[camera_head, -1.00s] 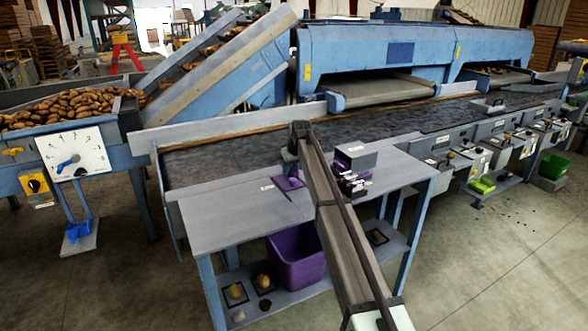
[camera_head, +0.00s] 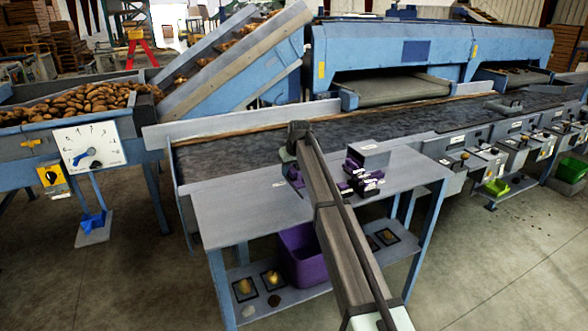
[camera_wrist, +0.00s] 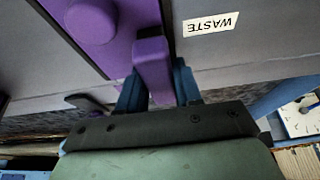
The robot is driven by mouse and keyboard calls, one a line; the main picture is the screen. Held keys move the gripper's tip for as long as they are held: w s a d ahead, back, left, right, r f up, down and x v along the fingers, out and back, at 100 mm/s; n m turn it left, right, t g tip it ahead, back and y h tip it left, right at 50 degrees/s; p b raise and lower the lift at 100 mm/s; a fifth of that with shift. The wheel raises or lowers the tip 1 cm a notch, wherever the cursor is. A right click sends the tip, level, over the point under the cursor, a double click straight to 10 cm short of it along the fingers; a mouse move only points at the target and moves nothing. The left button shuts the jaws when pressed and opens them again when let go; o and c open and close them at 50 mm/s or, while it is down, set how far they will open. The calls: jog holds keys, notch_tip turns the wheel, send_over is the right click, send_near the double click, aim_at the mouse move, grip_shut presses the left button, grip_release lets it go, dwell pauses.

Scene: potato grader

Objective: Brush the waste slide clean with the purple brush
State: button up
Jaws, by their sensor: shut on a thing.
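In the wrist view, my gripper (camera_wrist: 157,86) has its blue fingers closed around a purple block-like handle (camera_wrist: 152,60), which looks like the purple brush. Its bristles are not visible. A flat purple panel (camera_wrist: 125,48) with a round purple knob (camera_wrist: 92,19) lies behind and left of the handle, beside the white WASTE label (camera_wrist: 211,23); it looks like the waste slide. I cannot tell whether the brush touches it. In the head view, a purple patch of the slide (camera_head: 295,180) shows at the tabletop, partly covered by my arm. The fingers are hidden there.
A stack of grey and purple boxes (camera_head: 362,172) stands on the table right of my arm. The grey tabletop (camera_head: 235,212) is clear on the left. A dark conveyor (camera_head: 230,153) runs behind it. A purple bin (camera_head: 302,255) stands on the shelf below.

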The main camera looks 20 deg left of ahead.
jog(key=shift+s+a, duration=0.5)
jog(key=shift+r, duration=0.1)
jog(key=shift+r, duration=3.4)
